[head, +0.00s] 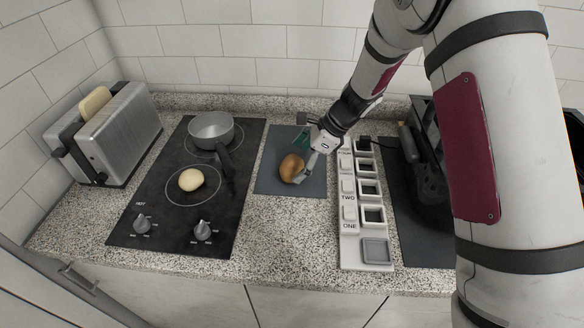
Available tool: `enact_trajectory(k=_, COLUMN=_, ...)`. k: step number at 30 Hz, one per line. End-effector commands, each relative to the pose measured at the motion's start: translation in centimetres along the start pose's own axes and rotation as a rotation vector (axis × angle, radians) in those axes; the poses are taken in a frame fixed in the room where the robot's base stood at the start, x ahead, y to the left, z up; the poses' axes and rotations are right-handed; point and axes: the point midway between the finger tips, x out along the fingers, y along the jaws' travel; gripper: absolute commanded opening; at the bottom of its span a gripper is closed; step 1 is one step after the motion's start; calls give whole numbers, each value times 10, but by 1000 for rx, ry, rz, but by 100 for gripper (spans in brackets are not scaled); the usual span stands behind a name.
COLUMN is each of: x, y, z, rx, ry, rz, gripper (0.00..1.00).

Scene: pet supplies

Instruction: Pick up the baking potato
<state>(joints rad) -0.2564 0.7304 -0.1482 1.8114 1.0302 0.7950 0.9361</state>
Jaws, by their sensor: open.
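A brown, rounded potato (291,168), which looks like the baking potato, lies on the dark grey mat (275,184) at the middle of the counter. My gripper (301,163) is open and reaches down from the upper right. Its fingers are right at the potato's upper and right sides, and one finger shows beside its right edge. I cannot tell whether they touch it. The far side of the potato is partly hidden by the gripper.
A black cooktop (150,222) left of the mat holds a grey saucepan (211,130) and a pale round item (191,180). A toaster (108,130) with bread stands far left. A white labelled rack (349,228) stands close right of the mat. The counter in front is clear.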

Motion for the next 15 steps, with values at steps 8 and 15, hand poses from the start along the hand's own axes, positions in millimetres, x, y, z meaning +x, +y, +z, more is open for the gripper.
enact_trajectory(k=8, x=20, y=0, z=0, rx=-1, ry=0, rz=-1, gripper=100)
enact_trajectory(k=15, x=20, y=0, z=0, rx=-1, ry=0, rz=-1, gripper=82)
